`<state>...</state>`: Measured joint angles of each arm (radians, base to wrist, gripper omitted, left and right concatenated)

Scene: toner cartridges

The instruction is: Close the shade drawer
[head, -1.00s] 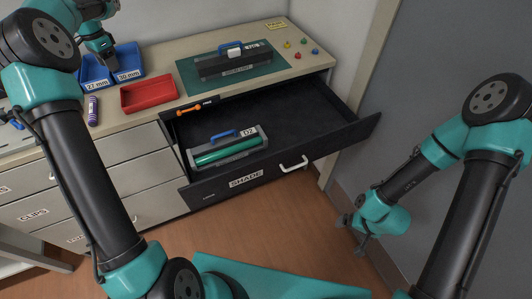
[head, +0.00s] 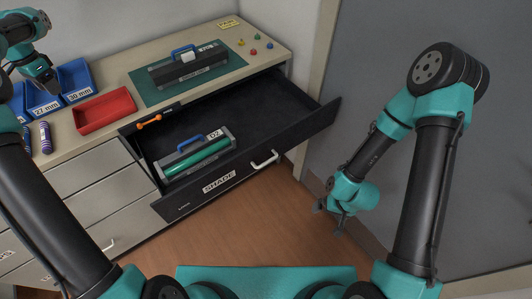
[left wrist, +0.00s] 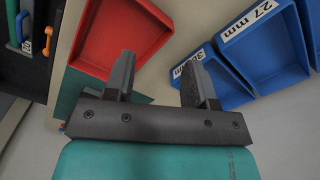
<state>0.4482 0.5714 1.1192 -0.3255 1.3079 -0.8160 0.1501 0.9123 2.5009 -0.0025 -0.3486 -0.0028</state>
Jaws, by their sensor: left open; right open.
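The shade drawer (head: 219,187) is pulled out from the cabinet, with a "SHADE" label and a white handle (head: 264,160) on its dark front. Inside it lies a toner cartridge (head: 196,156) with a green roller, a blue handle and a "D2" label. An orange-handled tool (head: 157,118) lies near the drawer's back left edge. My left gripper (head: 50,86) is open and empty over the blue bins; in the left wrist view its open fingers (left wrist: 155,80) show above the counter. My right gripper (head: 333,216) is open and empty, to the right of the drawer front and apart from it.
On the counter are a red tray (head: 104,110), blue bins (head: 78,80) marked 27 mm and 30 mm, and a second cartridge (head: 184,68) on a green mat (head: 150,92). Several coloured pegs (head: 254,51) sit at the right. A grey wall (head: 420,35) stands at right; floor before the drawer is clear.

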